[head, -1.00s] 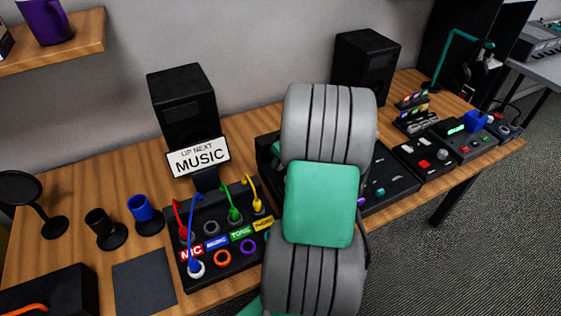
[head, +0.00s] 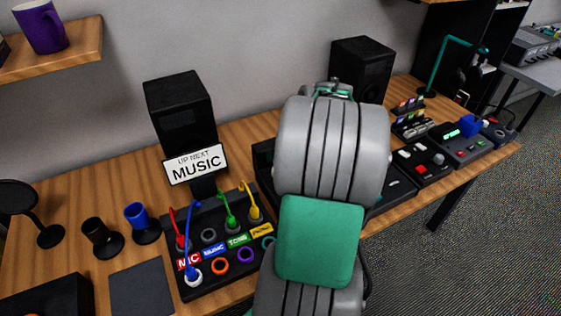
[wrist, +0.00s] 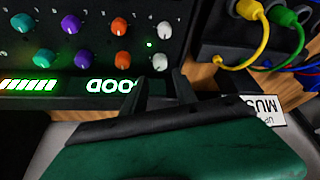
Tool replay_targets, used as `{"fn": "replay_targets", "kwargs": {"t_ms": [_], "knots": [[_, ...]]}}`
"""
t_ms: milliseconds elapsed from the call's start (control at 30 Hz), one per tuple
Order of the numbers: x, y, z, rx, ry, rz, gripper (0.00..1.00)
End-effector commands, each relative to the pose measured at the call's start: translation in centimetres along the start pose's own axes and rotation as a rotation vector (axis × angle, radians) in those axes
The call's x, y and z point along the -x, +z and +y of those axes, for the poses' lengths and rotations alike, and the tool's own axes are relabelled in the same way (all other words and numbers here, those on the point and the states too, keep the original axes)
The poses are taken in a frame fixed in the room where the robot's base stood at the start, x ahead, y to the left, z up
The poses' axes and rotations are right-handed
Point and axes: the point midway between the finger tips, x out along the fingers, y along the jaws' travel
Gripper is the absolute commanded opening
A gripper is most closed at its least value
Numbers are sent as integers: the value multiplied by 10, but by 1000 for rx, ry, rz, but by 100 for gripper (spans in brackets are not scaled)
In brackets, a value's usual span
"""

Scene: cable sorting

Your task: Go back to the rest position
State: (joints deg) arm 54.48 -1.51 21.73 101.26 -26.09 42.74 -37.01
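My arm (head: 320,240) stands in front of the desk in the head view and hides my gripper there. In the wrist view my gripper (wrist: 163,82) shows two dark fingers with a gap between them and nothing in it. Its fingers point toward a mixer panel (wrist: 75,100) with coloured knobs and lit green lettering reading "GOOD" upside down. The patch box (head: 222,278) carries red (head: 172,222), blue (head: 190,235), green (head: 227,203) and yellow (head: 250,200) cables. The blue cable's lower end is at the white-ringed socket below the MIC label.
A sign (head: 195,164) reads "UP NEXT MUSIC". Two black speakers (head: 180,115) (head: 362,68) stand at the back. Blue (head: 142,220) and black (head: 101,235) cups and a dark pad (head: 142,290) are at left. Control boxes (head: 425,165) line the right side.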

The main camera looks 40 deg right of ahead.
Motion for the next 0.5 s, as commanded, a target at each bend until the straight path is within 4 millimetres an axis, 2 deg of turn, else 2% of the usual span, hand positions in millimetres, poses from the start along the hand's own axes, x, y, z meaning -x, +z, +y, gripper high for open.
{"fn": "replay_targets", "kwargs": {"t_ms": [367, 467, 500], "knots": [[2, 0, -1, 1, -1, -1, 35], [8, -11, -21, 8, -5, -9, 35], [12, -19, -38, 11, -7, -18, 35]]}}
